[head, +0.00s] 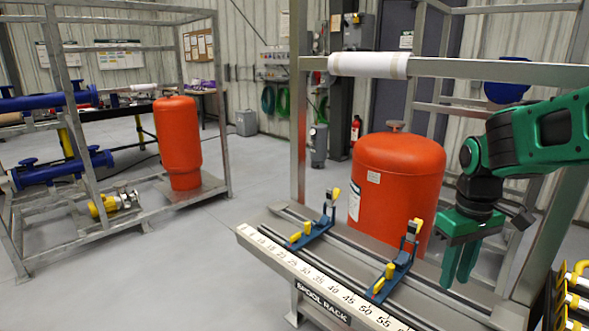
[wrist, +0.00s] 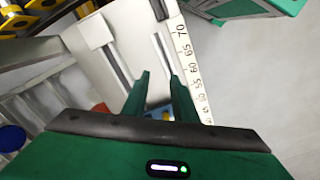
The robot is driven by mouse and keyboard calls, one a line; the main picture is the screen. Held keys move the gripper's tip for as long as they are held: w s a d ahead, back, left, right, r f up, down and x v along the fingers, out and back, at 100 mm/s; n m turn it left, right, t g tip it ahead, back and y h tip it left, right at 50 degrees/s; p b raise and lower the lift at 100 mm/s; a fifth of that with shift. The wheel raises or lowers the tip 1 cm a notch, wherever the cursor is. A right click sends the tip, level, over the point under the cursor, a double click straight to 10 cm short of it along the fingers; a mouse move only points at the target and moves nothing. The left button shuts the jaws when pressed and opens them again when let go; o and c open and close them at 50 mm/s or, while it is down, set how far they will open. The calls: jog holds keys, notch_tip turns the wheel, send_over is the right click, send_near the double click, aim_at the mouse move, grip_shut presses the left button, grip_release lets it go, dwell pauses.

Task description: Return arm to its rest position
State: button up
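My green arm (head: 545,135) reaches in from the right in the head view, bent at a dark wrist joint. My gripper (head: 458,284) points down over the right part of the spool rack (head: 325,275). Its two green fingers also show in the wrist view (wrist: 159,76), with a gap between them. The gripper is open and nothing shows between the fingers. In the head view it hangs to the right of a blue clamp with yellow handles (head: 398,265), apart from it in the picture.
A large red tank (head: 397,185) stands behind the rack. A metal frame beam (head: 480,70) with a white roll (head: 368,64) crosses behind my arm. Yellow-and-black parts (head: 574,285) sit at the lower right. Another frame with a red tank (head: 177,143) stands left; open floor lies between.

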jog(key=s+d+f+m, duration=0.1)
jog(key=s+d+m, duration=0.2)
jog(key=s, duration=0.6)
jog(key=s+d+f+m, duration=0.1)
jog(key=s+d+m, duration=0.3)
jog(key=s, duration=0.6)
jog(key=shift+m+y, duration=0.3)
jog(key=shift+m, duration=0.8)
